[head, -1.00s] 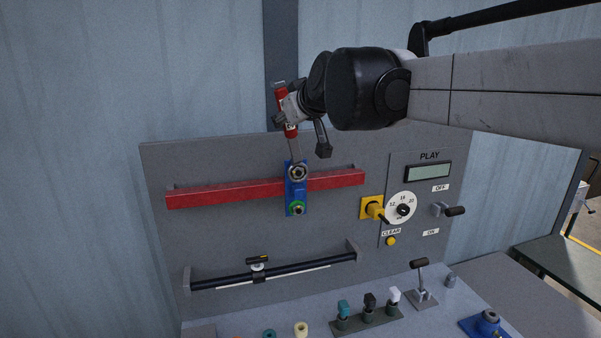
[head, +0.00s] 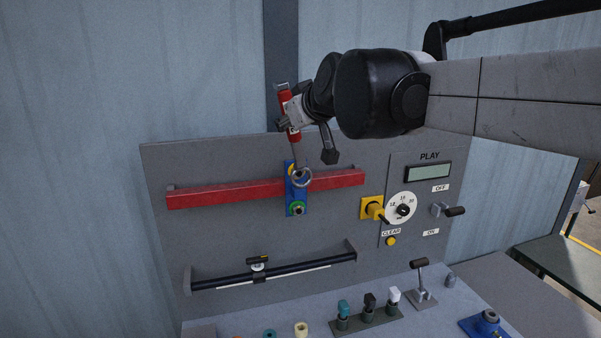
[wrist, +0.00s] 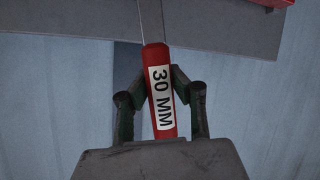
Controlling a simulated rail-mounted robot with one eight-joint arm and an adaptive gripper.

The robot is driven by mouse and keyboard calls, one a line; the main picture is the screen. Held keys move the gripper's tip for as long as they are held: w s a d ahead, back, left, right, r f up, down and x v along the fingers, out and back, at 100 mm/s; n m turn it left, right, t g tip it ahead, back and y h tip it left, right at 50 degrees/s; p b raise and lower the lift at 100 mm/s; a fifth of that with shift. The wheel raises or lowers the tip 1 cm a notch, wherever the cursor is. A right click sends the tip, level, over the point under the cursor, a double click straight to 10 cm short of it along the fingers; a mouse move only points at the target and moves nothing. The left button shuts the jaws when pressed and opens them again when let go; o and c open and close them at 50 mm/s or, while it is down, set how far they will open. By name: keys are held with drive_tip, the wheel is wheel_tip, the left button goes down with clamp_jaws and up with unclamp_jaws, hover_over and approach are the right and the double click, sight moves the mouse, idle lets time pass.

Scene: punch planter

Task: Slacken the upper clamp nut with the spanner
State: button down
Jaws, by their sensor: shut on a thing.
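The spanner (head: 287,101) has a red handle marked 30 MM and a grey shank ending in a ring. My gripper (wrist: 158,88) is shut on the spanner's handle, with one finger on each side in the wrist view. In the head view the spanner hangs ring down in front of the blue clamp block (head: 290,187). The ring overlaps the block's right edge. A yellow part at the upper clamp nut (head: 292,170) shows to the left of the ring; the nut itself is mostly hidden. The ring looks off-centre from it. The lower nut (head: 297,209), green-rimmed, is uncovered.
The clamp block sits across a red bar (head: 225,194) on the grey upright panel (head: 220,240). A black rod (head: 220,281) runs below. To the right are a yellow fitting (head: 370,207), a dial (head: 403,210) and a switch lever (head: 452,211). Levers and knobs stand on the desk.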

drive_tip(key=shift+s+d+p, duration=0.15)
drive_tip(key=shift+s+d, duration=0.15)
drive_tip(key=shift+s, duration=0.7)
drive_tip(key=shift+s+d+p, duration=0.15)
drive_tip(key=shift+s+d, duration=0.15)
drive_tip(key=shift+s, duration=0.65)
drive_tip(key=shift+s+d+p, duration=0.15)
drive_tip(key=shift+s+d, duration=0.15)
drive_tip(key=shift+s, duration=0.7)
